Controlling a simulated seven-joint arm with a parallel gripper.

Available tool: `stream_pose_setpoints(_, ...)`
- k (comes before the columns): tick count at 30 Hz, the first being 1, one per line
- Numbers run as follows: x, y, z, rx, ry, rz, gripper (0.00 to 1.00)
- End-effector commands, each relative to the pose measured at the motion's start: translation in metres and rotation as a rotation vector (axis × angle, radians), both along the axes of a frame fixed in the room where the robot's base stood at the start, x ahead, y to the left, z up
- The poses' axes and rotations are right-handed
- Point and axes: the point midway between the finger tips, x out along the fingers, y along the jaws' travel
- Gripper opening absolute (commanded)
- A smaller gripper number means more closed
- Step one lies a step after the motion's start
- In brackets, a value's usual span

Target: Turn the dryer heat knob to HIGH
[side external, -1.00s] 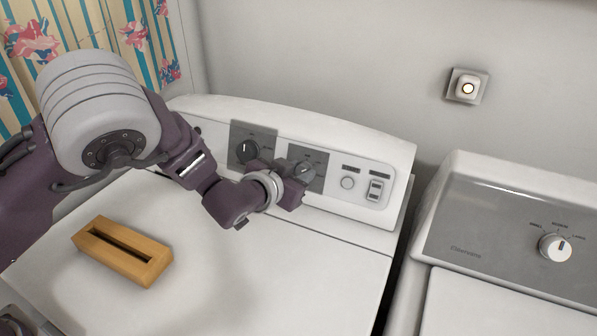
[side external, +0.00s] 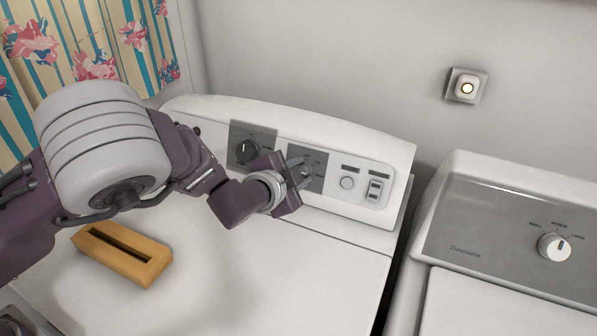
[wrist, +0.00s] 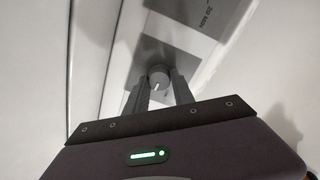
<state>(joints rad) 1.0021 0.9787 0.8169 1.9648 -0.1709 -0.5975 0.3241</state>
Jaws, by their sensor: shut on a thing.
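The dryer's back panel carries two dials on grey plates. My gripper (side external: 303,173) is at the right-hand plate, its fingers shut on the small grey knob (wrist: 158,77), which I take as the heat knob. The wrist view shows this knob between the fingertips, with a pale pointer mark on its near side. In the side view the fingers largely hide the knob, and the labels around it are too small to read. The other dial, a dark knob (side external: 248,149), sits on the left plate with its pale pointer roughly upright.
A round button (side external: 347,183) and a rocker switch (side external: 375,188) are to the right on the dryer panel (side external: 345,139). A wooden slotted block (side external: 122,254) lies on the dryer top. A second machine with a white knob (side external: 555,247) stands at the right.

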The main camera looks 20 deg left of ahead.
Motion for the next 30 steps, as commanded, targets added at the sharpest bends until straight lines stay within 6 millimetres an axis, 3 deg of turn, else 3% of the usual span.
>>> stream_pose_setpoints(9, -0.0003, 0.0007, -0.0008, 0.104, 0.002, -0.035, 0.0)
stream_pose_setpoints(25, -0.0004, 0.0009, -0.001, 0.125, 0.003, -0.043, 0.0)
stream_pose_setpoints(26, -0.0005, 0.0009, -0.0011, 0.125, 0.003, -0.043, 0.32)
stream_pose_setpoints(29, -0.0004, 0.0008, -0.0009, 0.124, 0.003, -0.042, 0.51)
stream_pose_setpoints(30, -0.0004, 0.0007, -0.0009, 0.124, 0.002, -0.043, 0.51)
